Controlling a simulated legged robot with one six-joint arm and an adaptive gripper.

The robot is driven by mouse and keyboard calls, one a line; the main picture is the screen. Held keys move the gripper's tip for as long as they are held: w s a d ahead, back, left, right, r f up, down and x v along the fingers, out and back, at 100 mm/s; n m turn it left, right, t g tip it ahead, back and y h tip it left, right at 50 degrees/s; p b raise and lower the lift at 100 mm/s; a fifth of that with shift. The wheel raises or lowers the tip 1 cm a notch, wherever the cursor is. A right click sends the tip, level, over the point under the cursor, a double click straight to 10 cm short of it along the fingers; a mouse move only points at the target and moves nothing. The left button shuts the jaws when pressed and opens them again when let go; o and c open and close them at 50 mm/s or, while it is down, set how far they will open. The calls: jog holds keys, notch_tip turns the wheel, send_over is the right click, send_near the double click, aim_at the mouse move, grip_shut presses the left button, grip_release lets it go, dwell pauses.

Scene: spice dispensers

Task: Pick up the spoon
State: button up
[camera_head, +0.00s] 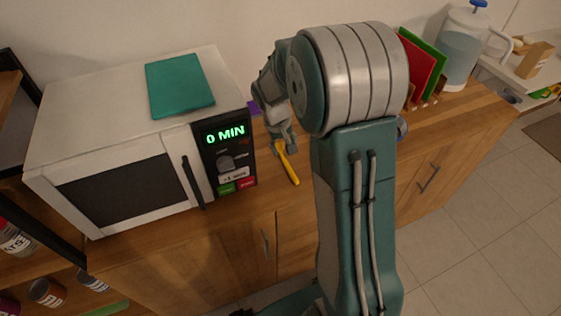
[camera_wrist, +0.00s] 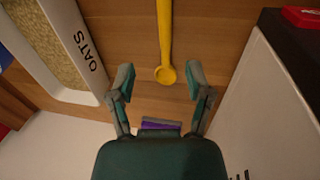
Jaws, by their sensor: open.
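The yellow spoon (camera_head: 289,166) lies on the wooden counter (camera_head: 262,197), just right of the microwave. In the wrist view the spoon (camera_wrist: 165,38) runs down from the top edge, and its rounded end lies between my two fingertips as seen from the wrist. My gripper (camera_head: 282,145) is at the upper end of the spoon in the head view and hides part of that end. In the wrist view my gripper (camera_wrist: 160,82) has its fingers spread wide, one on each side of the spoon's end. I cannot tell how high the fingertips are above the counter.
The white microwave (camera_head: 125,185) stands close on the left, with a teal flat item (camera_head: 180,85) on top. An oats container (camera_wrist: 68,50) is at the left in the wrist view. Red and green boards (camera_head: 420,70) and a jug (camera_head: 463,48) stand behind on the right.

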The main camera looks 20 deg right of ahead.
aim_at(285, 164)
jog(key=shift+d+f, duration=0.3)
jog(key=shift+f, duration=0.35)
jog(key=shift+d+f, duration=0.3)
jog(key=shift+f, duration=0.3)
jog(key=f, duration=0.2)
jog(key=a+f, duration=0.1)
jog(key=f, duration=0.2)
jog(key=shift+w+a, duration=0.15)
jog(key=shift+d+f, duration=0.2)
jog(key=shift+d, duration=0.55)
jog(key=c, duration=0.7)
jog(key=shift+a, duration=0.25)
grip_shut()
jog(key=shift+a, duration=0.2)
